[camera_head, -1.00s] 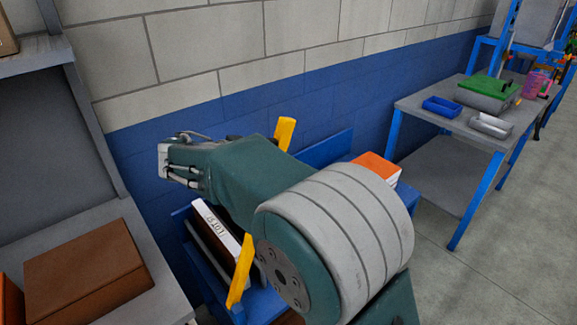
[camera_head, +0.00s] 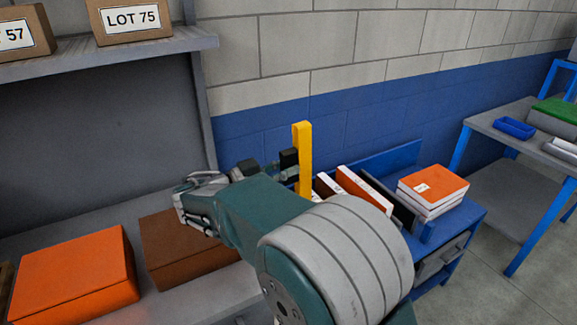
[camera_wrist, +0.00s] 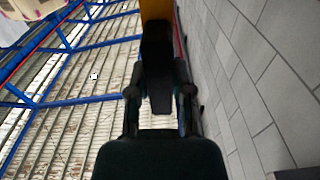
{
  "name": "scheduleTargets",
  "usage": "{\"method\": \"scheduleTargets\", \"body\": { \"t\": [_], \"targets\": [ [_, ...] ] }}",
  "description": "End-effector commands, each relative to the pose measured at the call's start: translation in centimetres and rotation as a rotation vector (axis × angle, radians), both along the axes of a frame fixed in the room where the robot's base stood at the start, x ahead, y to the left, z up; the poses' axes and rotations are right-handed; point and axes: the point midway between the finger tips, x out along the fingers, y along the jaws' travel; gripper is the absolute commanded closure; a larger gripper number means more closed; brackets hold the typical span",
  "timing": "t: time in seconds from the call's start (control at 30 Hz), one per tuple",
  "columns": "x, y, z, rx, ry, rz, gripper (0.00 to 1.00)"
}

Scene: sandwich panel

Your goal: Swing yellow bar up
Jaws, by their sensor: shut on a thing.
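The yellow bar (camera_head: 304,150) stands close to upright at the left end of the blue cart, in front of the blue band of the wall. Its lower end is hidden behind my arm. My gripper (camera_head: 289,166) is at the bar's left side, with its dark fingers against it, shut on the bar. In the wrist view, my gripper's dark fingers (camera_wrist: 159,95) meet in the middle, and a yellow strip of the bar (camera_wrist: 155,9) shows at the top edge beyond them.
The blue cart (camera_head: 458,222) holds several books and binders, with an orange-topped stack (camera_head: 433,190) at its right. A grey bench at left carries an orange box (camera_head: 75,275) and a brown box (camera_head: 185,250). A second table (camera_head: 500,125) stands at right. Floor between is clear.

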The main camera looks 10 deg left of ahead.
Motion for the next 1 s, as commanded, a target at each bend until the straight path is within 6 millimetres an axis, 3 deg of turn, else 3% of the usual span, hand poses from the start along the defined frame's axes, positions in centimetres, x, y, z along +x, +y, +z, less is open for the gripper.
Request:
{"method": "scheduleTargets", "body": {
  "t": [0.23, 0.27, 0.33, 0.77, 1.0],
  "targets": [
    [0.1, 0.2, -0.3, -0.001, 0.006, 0.006, 1.0],
    [0.1, 0.3, -0.4, -0.001, 0.007, 0.006, 0.67],
    [0.1, 0.3, -0.4, -0.001, 0.007, 0.005, 0.37],
    [-0.1, 0.3, -0.2, 0.001, 0.004, 0.002, 0.37],
    [-2.4, 3.7, -0.5, -0.001, 0.005, 0.006, 0.37]
  ]
}}
